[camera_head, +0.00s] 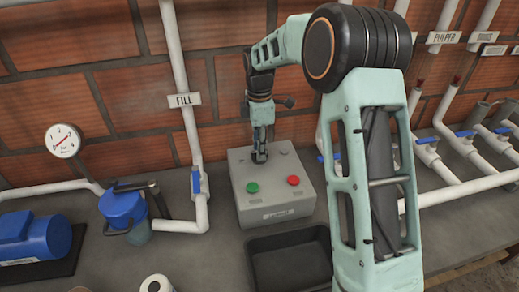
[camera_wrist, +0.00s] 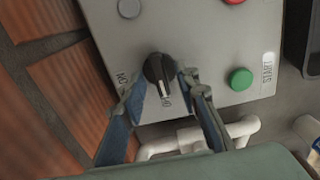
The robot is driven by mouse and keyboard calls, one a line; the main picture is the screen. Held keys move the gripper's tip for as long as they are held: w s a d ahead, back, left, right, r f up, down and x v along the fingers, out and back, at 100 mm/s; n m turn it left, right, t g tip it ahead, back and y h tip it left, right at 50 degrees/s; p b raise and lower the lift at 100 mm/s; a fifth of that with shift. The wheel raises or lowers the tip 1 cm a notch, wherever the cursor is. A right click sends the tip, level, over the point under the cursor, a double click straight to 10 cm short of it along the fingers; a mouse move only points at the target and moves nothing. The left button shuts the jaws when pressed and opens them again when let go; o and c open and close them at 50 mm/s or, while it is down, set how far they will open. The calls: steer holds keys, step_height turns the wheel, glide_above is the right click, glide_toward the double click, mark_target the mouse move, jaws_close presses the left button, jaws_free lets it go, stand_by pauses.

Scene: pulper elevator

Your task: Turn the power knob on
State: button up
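A grey control box (camera_head: 274,213) stands on the counter against the brick wall. The black power knob (camera_wrist: 158,70) is on its top face in the wrist view, with a white mark pointing toward the lower label; the small lettering around it is not clearly readable. My gripper (camera_wrist: 154,82) is open with its two blue-grey fingers spread either side of the knob. The right fingertip is close to the knob and may touch it; a gap shows at the left one. In the head view my gripper (camera_head: 260,155) points down onto the box and hides the knob.
A green button (camera_head: 252,187) and a red button (camera_head: 293,181) sit on the box's near part. A black tray (camera_head: 290,262) lies in front. White pipes with a blue valve (camera_head: 196,182) stand left; several valved pipes run right. A blue pump (camera_head: 35,238) is far left.

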steer(key=shift+f, duration=0.45)
steer(key=shift+c, duration=0.3)
jaws_close()
